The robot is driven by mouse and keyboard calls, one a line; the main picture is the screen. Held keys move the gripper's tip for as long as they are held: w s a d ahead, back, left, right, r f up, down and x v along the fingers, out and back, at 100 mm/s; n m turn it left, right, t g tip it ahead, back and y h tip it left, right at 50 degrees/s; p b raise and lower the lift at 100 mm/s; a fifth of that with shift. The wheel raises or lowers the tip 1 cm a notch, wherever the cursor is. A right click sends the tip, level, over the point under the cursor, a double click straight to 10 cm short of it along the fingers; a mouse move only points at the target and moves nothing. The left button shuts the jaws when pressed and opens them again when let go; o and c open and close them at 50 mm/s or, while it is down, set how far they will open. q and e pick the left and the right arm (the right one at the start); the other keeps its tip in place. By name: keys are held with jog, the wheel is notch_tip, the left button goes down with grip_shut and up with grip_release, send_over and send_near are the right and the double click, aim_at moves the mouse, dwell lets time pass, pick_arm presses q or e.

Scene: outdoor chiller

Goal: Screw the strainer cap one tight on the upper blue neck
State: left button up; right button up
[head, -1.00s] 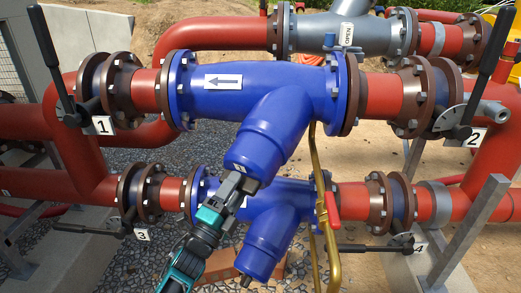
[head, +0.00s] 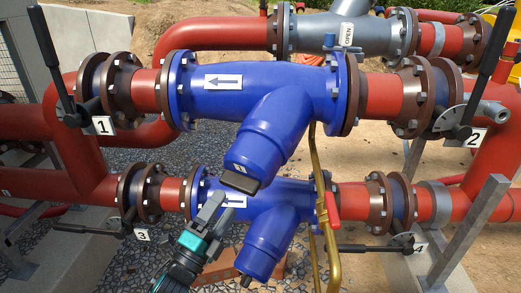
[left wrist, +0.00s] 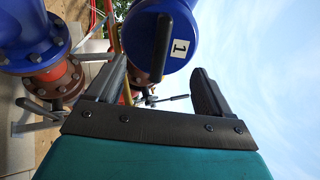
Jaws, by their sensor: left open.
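The upper blue strainer body (head: 262,90) has a blue neck (head: 283,118) slanting down to the left. The blue strainer cap one (head: 252,150) sits on the end of this neck; I cannot tell how tight it is. A dark bar handle (head: 240,181) crosses the cap's face. In the left wrist view the cap face (left wrist: 180,62) shows a label "1" and the bar (left wrist: 162,48). My left gripper (head: 222,203) is open and empty just below the cap, apart from the bar. In the left wrist view the bar stands beyond the open fingers (left wrist: 160,82).
A lower blue strainer (head: 268,235) with its own capped neck lies close under my left gripper. A brass pipe (head: 322,190) runs down right of the upper neck. Levers and red pipes flank both sides. Gravel lies free at the lower left.

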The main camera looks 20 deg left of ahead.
pick_arm(q)
jog(key=v, duration=0.6)
dwell(0.3)
